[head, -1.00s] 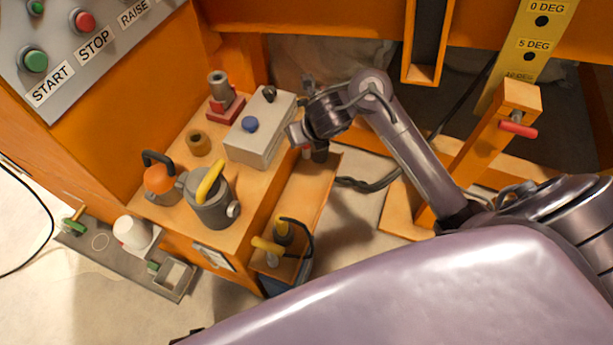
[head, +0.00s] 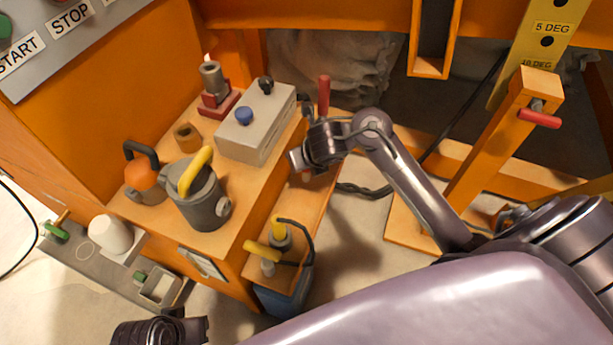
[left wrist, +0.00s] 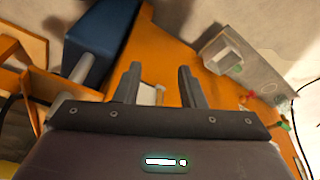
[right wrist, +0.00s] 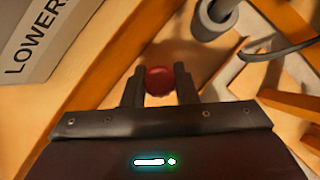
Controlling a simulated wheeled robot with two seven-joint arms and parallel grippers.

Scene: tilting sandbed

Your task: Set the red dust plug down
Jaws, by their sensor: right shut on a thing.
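The red dust plug (right wrist: 160,80) shows as a small round red end between the fingers of my right gripper (right wrist: 159,90) in the right wrist view. This gripper is shut on it. In the head view my right gripper (head: 300,160) is low over the narrow wooden shelf, right of the grey box; its fingers mostly hide the plug there. I cannot tell whether the plug touches the wood. My left gripper (left wrist: 156,85) is open and empty in the left wrist view, above the orange bench side.
On the bench stand a grey box (head: 255,125) with a blue knob, a grey can (head: 198,205) with a yellow handle, a brown ring (head: 187,137) and a red clamp (head: 215,107). An upright red cylinder (head: 323,95) shows behind my right wrist. Yellow-topped tools (head: 265,252) occupy the shelf's near end.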

